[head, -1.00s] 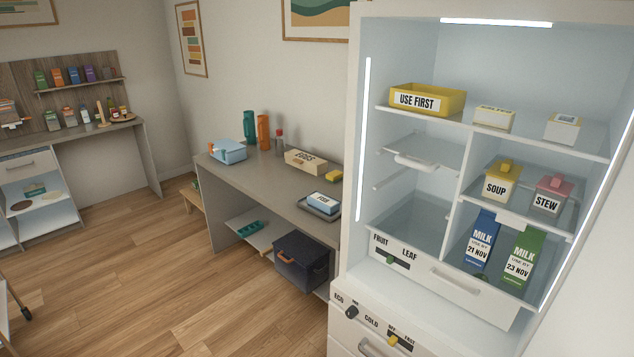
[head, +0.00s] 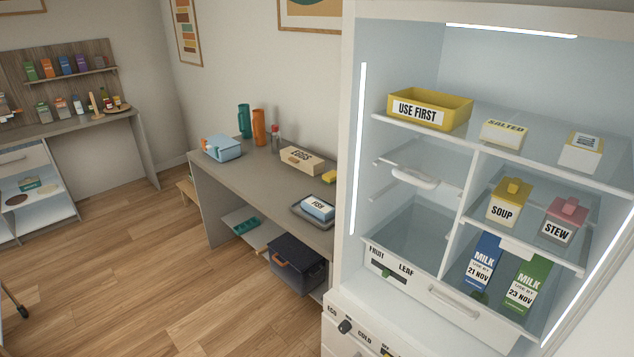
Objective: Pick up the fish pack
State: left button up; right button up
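The fish pack (head: 318,208) is a small blue and white box with a FISH label. It lies on a dark grey tray (head: 299,212) at the near right end of the grey counter, close to the fridge's left side. Neither of my grippers shows in the head view.
The open fridge (head: 352,150) stands at the right with a yellow USE FIRST bin (head: 455,113), tubs and milk cartons. The counter (head: 245,185) also holds an egg box (head: 301,159), a yellow item (head: 329,176) and a light blue box (head: 221,148). Wooden floor (head: 150,270) is clear in front.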

aim_at(322, 211)
jog(key=i+j+z, duration=0.25)
jog(key=i, duration=0.25)
jog(key=i+j+z, duration=0.55)
jog(key=i+j, duration=0.35)
jog(key=i+j+z, duration=0.3)
jog(key=j, duration=0.25)
jog(key=i+j+z, duration=0.25)
jog(key=i+j, duration=0.15)
jog(key=j, duration=0.25)
jog(key=i+j+z, duration=0.3)
jog(key=j, duration=0.4)
jog(key=i+j+z, duration=0.25)
jog(key=j, duration=0.5)
jog(key=j+z, duration=0.25)
jog(key=j, duration=0.45)
